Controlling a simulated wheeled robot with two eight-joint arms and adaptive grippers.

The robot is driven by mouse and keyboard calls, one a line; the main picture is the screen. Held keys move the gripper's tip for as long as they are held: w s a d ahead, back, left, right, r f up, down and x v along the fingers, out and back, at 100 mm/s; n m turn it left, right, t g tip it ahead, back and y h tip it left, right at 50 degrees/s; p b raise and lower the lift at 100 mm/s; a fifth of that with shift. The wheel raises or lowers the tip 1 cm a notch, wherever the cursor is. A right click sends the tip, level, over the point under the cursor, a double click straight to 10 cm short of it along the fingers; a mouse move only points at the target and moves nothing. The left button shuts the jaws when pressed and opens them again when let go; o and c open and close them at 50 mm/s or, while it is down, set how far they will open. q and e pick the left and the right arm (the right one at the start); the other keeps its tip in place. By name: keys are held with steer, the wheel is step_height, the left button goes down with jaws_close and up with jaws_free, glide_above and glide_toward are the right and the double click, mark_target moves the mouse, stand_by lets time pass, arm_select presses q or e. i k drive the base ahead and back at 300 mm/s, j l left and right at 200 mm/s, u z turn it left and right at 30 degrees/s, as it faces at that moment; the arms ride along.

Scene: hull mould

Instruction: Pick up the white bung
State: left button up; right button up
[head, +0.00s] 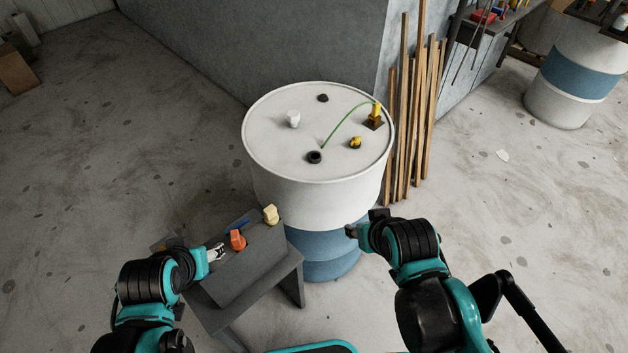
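The white bung (293,119) stands upright on the left part of the white top of a drum (265,165). Nothing touches it. My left gripper (218,252) is low at the left, over a grey bench and close to an orange object, well below and left of the bung in the picture. My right gripper (351,230) is in front of the drum's side, to the right and below the bung. Both grippers are small and partly hidden by their own arms, so I cannot tell whether their fingers are open or shut.
The drum top also bears a dark ring (314,157), a black cap (323,98), a yellow fitting (355,143) and a green hose (346,122). The grey bench (262,262) holds an orange object (237,240) and a cream one (270,214). Wooden strips (414,120) stand right.

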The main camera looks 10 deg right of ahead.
mark_target(293, 116)
steer(key=i+l+u, duration=0.25)
steer(key=u, duration=0.2)
steer(key=i+l+u, duration=0.4)
steer(key=k, duration=0.1)
